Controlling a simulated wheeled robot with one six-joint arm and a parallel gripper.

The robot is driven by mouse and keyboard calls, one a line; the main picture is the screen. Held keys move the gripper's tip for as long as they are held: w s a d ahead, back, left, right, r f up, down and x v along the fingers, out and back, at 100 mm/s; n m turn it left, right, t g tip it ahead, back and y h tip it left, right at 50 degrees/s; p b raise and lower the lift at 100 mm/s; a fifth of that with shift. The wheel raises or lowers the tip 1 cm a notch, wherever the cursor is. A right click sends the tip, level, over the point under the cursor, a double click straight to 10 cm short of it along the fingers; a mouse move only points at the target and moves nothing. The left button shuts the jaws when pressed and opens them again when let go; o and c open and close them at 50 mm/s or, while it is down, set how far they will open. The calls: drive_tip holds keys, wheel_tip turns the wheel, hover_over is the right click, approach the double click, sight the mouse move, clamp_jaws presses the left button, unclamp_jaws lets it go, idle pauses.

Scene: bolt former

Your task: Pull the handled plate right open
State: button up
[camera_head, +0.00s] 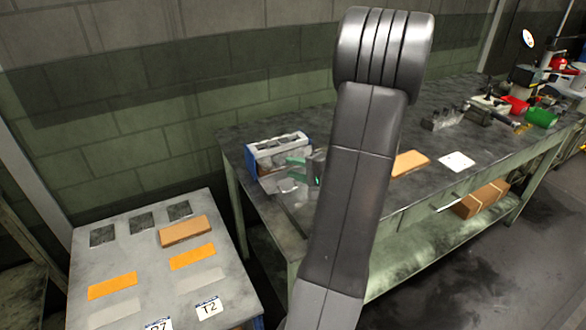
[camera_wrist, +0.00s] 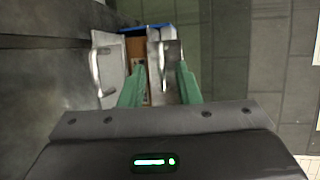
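A metal box with a blue side (camera_head: 252,165) stands on the workbench, partly hidden behind my gripper (camera_head: 300,167). In the wrist view, a grey plate with a bar handle (camera_wrist: 108,66) stands out at the left of the box, beside a gap showing brown inside. A second metal part with an upright handle (camera_wrist: 163,66) lies ahead, between the two green fingers of my gripper (camera_wrist: 160,72). The fingers are apart, with space visible on both sides of that handle. I cannot tell whether either finger touches anything.
The dark workbench top (camera_head: 330,140) carries a brown block (camera_head: 410,163), a white card (camera_head: 456,161) and tools farther right. A block wall is behind.

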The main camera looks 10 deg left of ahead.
drive_tip(key=b+v, duration=0.1)
drive_tip(key=v, duration=1.2)
drive_tip(key=shift+a+f, duration=0.1)
drive_tip(key=shift+a, duration=0.1)
drive_tip(key=p+x, duration=0.1)
drive_tip(key=x, duration=1.3)
drive_tip(key=shift+w+p, duration=0.2)
drive_tip(key=shift+p, duration=0.1)
